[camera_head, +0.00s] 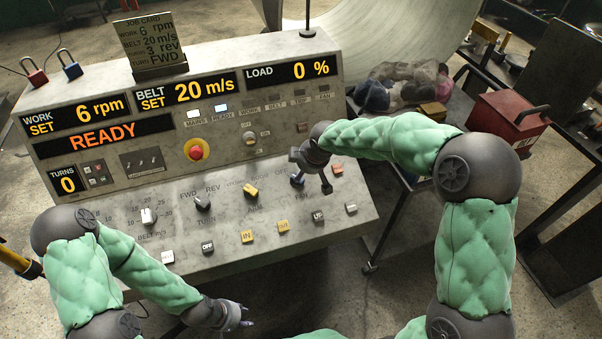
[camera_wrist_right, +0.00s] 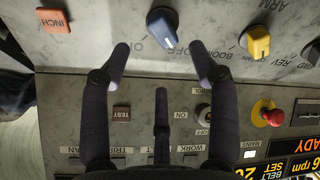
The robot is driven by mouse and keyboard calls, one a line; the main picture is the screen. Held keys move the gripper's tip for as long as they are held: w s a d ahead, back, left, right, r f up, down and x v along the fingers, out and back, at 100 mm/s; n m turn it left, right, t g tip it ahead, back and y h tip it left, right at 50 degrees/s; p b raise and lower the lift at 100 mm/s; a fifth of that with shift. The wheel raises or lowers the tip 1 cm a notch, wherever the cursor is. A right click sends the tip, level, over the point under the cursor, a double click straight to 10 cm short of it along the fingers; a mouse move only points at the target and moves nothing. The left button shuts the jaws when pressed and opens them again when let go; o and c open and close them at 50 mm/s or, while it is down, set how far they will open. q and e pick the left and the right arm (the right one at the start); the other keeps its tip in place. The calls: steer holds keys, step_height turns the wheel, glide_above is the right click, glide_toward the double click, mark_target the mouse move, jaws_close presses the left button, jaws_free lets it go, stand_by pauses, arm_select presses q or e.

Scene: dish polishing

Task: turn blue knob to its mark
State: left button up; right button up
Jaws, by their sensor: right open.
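The blue knob (camera_head: 297,181) is on the sloping front panel of the grey console, partly hidden by my right gripper (camera_head: 318,172) in the head view. In the right wrist view the blue knob (camera_wrist_right: 161,26) lies just beyond the fingertips, between their lines, with a pale pointer mark towards the OFF lettering. ON is lettered on its other side. My right gripper (camera_wrist_right: 162,58) is open, with its fingers apart and no visible contact with the knob. My left gripper (camera_head: 238,317) hangs low in front of the console, away from the knob; its jaws are unclear.
A yellow knob (camera_head: 250,190) and a black knob (camera_head: 203,203) are left of the blue knob. An orange INCH button (camera_head: 337,169) is on its right. A red emergency button (camera_head: 196,150) stands out on the upper panel. The display reads READY.

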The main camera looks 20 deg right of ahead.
steer(key=shift+v, duration=2.2)
steer(key=shift+s+f, duration=0.1)
